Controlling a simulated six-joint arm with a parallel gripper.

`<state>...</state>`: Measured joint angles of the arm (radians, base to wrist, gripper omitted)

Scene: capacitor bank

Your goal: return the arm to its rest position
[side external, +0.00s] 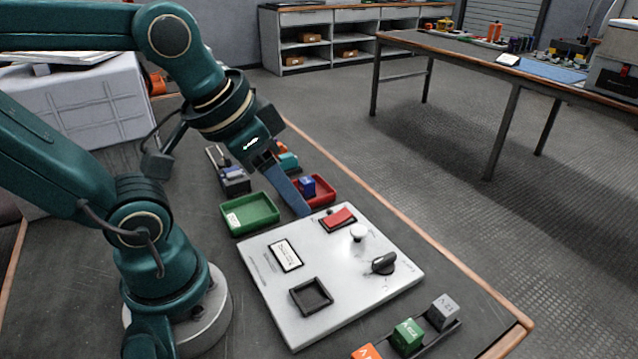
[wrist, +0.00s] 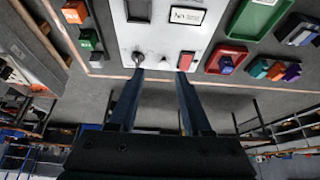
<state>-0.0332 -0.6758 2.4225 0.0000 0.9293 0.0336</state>
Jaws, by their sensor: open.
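My gripper (side external: 303,208) hangs above the far end of the white panel (side external: 340,268), near the red tray. In the wrist view its two fingers (wrist: 160,76) are spread apart with nothing between them. The panel carries a red rocker switch (side external: 338,219), a white round button (side external: 358,232), a black knob (side external: 383,263), a label window (side external: 286,255) and an empty-looking black square frame (side external: 311,296). My finger partly covers the red tray (side external: 325,196), which holds a blue block (side external: 307,186).
A green tray (side external: 250,214) beside the panel looks empty. A rack at the near right holds grey (side external: 443,312), green (side external: 408,336) and orange (side external: 367,352) cubes. Small dark parts (side external: 235,180) lie behind the trays. A second table (side external: 480,62) stands across the open floor.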

